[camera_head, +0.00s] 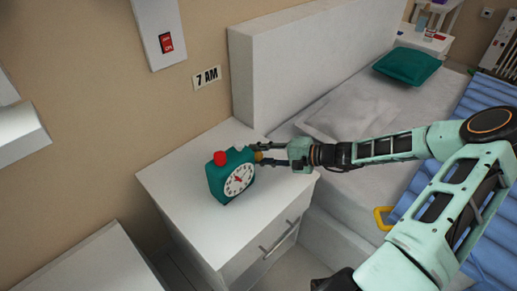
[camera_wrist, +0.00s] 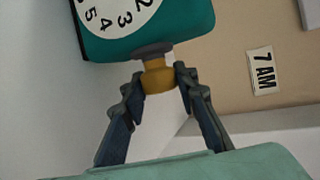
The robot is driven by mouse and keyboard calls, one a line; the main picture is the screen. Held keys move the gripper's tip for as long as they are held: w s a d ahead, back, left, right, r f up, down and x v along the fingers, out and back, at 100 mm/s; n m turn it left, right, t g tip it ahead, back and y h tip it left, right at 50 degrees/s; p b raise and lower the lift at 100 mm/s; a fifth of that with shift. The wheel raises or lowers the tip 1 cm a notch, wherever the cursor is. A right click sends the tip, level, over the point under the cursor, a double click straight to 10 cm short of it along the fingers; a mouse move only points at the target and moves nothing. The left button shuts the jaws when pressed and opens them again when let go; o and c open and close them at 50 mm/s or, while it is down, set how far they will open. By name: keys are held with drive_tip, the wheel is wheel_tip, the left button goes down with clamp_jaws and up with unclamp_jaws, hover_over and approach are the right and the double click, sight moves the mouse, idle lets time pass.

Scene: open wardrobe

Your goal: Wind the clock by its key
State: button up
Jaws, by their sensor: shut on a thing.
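A teal clock (camera_head: 229,175) with a white dial and a red button (camera_head: 219,158) on top stands upright on the white nightstand. The wrist view shows part of the clock (camera_wrist: 185,42) and its dial, with the numbers turned sideways. A brass-coloured key (camera_wrist: 158,76) sticks out of the clock's side on a dark collar. My gripper (camera_wrist: 160,79) has one finger on each side of the key and is shut on it.
The white nightstand (camera_head: 180,188) is otherwise bare, with a drawer handle (camera_head: 280,236) in front. A bed with a white headboard (camera_head: 300,62) stands to the right. A "7 AM" sign (camera_head: 207,77) and a red switch (camera_head: 166,43) are on the wall behind.

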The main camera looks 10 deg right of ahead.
drive_tip(key=r+g+h+p, duration=0.1)
drive_tip(key=p, duration=0.1)
drive_tip(key=shift+p, duration=0.4)
drive_tip(key=m+g+h+p, duration=0.1)
drive_tip(key=g+h+p, duration=0.2)
drive_tip(key=p, duration=0.3)
drive_tip(key=shift+w+a, duration=0.1)
drive_tip(key=g+h+p, duration=0.1)
drive_tip(key=g+p, duration=0.1)
drive_tip(key=m+g+h+p, duration=0.1)
drive_tip(key=p, duration=0.1)
drive_tip(key=shift+f+g+h, duration=0.3)
drive_tip(key=shift+g+h, duration=0.1)
drive_tip(key=shift+f+m+g+h, duration=0.2)
drive_tip(key=shift+m+g+h, duration=0.2)
drive_tip(key=shift+g+h, duration=0.45)
drive_tip(key=shift+w+f+g+h+b, duration=0.1)
drive_tip(key=shift+f+g+h+b, duration=0.2)
drive_tip(key=shift+g+b, duration=0.45)
drive_tip(key=shift+m+g+h+b, duration=0.5)
drive_tip(key=shift+g+b, duration=0.4)
drive_tip(key=shift+b, duration=0.25)
drive_tip(key=g+h+b, duration=0.1)
drive_tip(key=b, duration=0.1)
drive_tip(key=shift+r+g+b, duration=0.1)
drive_tip(key=shift+g+b, duration=0.2)
drive_tip(key=shift+b, duration=0.1)
drive_tip(key=shift+g+b, duration=0.3)
drive_tip(key=shift+b, duration=0.3)
